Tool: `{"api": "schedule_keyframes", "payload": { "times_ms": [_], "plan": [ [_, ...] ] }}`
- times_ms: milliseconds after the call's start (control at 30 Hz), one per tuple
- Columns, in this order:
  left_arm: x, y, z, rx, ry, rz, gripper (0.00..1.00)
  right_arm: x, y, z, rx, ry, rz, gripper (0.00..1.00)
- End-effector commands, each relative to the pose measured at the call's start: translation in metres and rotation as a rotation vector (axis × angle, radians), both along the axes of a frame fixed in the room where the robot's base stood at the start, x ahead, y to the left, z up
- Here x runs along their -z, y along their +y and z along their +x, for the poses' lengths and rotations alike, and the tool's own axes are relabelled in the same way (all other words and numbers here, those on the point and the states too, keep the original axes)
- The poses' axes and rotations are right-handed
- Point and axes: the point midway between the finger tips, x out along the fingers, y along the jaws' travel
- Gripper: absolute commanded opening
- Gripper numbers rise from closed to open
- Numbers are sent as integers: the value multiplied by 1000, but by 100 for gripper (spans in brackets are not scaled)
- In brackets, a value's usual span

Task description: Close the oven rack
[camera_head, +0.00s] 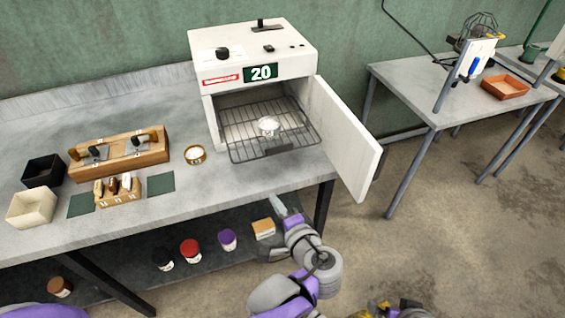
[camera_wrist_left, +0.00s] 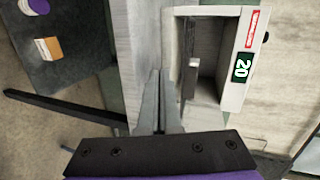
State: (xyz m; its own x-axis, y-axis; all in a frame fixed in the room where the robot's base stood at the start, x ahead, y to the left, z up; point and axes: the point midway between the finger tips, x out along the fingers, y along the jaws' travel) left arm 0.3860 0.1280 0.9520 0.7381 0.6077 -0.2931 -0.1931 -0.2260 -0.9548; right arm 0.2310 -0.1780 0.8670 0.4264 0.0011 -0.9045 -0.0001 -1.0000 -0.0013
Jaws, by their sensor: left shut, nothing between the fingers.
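The white oven (camera_head: 225,55) stands on the workbench with its door (camera_head: 343,140) swung open to the right. Its wire rack (camera_head: 270,152) is pulled out past the oven's front, and a white dish of pale grain (camera_head: 268,124) sits on it. My left gripper (camera_head: 276,203) is shut and empty, in front of the bench edge, below and apart from the rack. In the left wrist view my shut fingers (camera_wrist_left: 160,92) point toward the sideways-looking oven (camera_wrist_left: 235,80); the rack is hard to make out there. My right gripper is not clearly in view.
On the bench (camera_head: 225,195) stand a wooden tool holder (camera_head: 120,158), a small round dish (camera_head: 195,155), a black box (camera_head: 43,170) and a cream box (camera_head: 32,207). Several jars stand on the lower shelf. The open door overhangs the floor right of the bench.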

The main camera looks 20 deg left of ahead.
Motion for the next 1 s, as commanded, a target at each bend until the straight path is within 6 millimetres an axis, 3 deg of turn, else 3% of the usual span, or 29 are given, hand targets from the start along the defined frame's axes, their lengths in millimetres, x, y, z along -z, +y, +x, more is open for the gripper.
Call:
{"api": "schedule_keyframes", "payload": {
  "times_ms": [33, 100, 200, 300, 467, 1000],
  "plan": [
    [-3, -20, 6, 35, -48, 59, 0, 6, 0, -1, 0, 2, 0, 100],
    [-13, -39, 10, 66, -113, 130, 0, 9, 0, -1, 0, 3, 0, 100],
    [-24, -57, 12, 92, -177, 192, 0, 11, 0, -2, 0, 3, 0, 100],
    [-29, -64, 13, 102, -204, 219, 0, 12, 0, -2, 0, 3, 0, 100],
    [-31, -54, 27, 99, -208, 224, 0, 10, 0, -1, 0, 3, 0, 100],
    [-30, 5, 114, 100, -206, 221, 0, 3, 0, 0, 0, 0, 0, 100]
  ]
}}
